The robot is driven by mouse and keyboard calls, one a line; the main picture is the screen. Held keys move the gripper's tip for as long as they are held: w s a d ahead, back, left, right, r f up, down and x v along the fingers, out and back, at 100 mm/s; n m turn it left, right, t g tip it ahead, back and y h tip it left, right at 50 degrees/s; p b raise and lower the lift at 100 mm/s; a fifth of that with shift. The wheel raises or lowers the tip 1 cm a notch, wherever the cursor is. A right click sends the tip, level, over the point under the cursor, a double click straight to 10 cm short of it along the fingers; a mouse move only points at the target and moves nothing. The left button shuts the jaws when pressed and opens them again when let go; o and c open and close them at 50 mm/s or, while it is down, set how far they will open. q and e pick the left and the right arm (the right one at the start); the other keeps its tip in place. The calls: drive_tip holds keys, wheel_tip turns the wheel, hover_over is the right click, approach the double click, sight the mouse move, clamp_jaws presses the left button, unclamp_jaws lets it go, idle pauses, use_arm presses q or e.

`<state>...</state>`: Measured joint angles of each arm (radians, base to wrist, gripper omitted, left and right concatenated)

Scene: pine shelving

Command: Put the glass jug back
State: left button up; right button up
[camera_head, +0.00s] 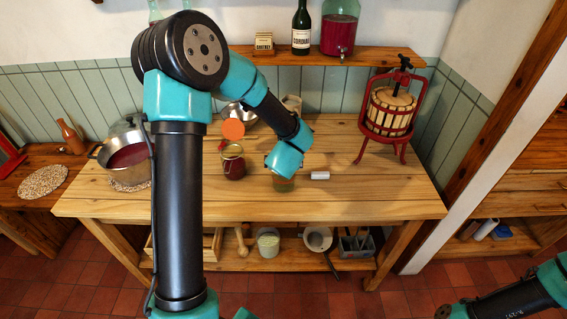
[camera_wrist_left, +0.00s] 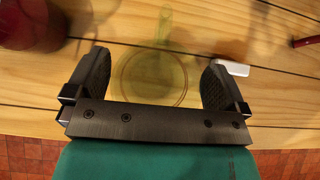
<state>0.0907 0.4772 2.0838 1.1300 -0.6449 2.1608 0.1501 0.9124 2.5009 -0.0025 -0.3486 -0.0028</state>
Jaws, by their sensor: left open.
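The glass jug (camera_head: 283,184) stands on the wooden table, a pale green see-through vessel mostly hidden behind my left wrist in the head view. In the left wrist view the jug (camera_wrist_left: 153,78) shows from above as a round, yellow-green outline with a narrow part pointing away. My left gripper (camera_wrist_left: 157,62) is open above it, with one finger on each side of the outline. I cannot tell whether the fingers touch the glass. In the head view, the left fingers are hidden below the wrist.
A jar of red contents (camera_head: 234,164) stands left of the jug, and a small white block (camera_head: 320,176) lies close on its right. A pot (camera_head: 125,152) is at the left, a fruit press (camera_head: 390,108) at the right. The wall shelf (camera_head: 385,54) holds bottles. The table's front right is clear.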

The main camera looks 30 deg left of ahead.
use_arm(q)
drive_tip(key=v, duration=1.1)
drive_tip(key=shift+s+d+r, duration=0.2)
